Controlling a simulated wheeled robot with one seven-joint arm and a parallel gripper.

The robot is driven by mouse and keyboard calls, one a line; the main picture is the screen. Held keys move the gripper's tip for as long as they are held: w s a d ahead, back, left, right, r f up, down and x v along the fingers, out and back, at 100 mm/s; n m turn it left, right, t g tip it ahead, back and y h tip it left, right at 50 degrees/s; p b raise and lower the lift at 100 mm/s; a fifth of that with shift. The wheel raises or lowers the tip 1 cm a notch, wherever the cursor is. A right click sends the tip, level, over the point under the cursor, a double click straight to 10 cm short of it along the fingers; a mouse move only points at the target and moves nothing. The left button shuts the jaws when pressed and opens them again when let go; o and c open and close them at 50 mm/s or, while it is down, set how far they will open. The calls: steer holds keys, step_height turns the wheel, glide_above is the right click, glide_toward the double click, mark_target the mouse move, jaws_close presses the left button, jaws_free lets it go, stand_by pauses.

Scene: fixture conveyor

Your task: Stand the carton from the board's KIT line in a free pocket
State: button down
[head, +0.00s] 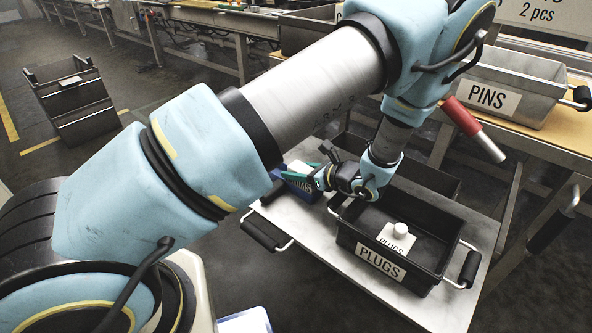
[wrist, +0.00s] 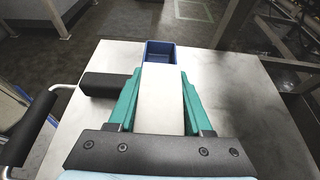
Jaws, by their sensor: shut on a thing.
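My gripper (head: 316,165) is low over the left part of the grey cart top. In the wrist view its two teal fingers (wrist: 160,78) are shut on a plain white block-like thing (wrist: 162,105), probably the carton; no print on it is readable here. A small blue open box (wrist: 160,52) stands just beyond the fingertips. In the head view this blue box (head: 301,188) has a partly hidden label. I cannot tell whether the held thing touches the box. No pocket can be clearly made out. A sign (head: 543,14) at top right is cropped, showing "2 pcs".
A black tray (head: 345,238) labelled PLUGS stands on the cart top (head: 300,231), with a white plug-like piece inside. Another dark tray (head: 430,178) is behind it. A metal PINS bin (head: 535,90) stands on the bench at right.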

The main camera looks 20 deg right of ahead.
steer(key=shift+f, duration=0.3)
steer(key=shift+c, duration=1.2)
jaws_free()
step_height(320, 180, up, 10)
steer(key=shift+p, duration=0.4)
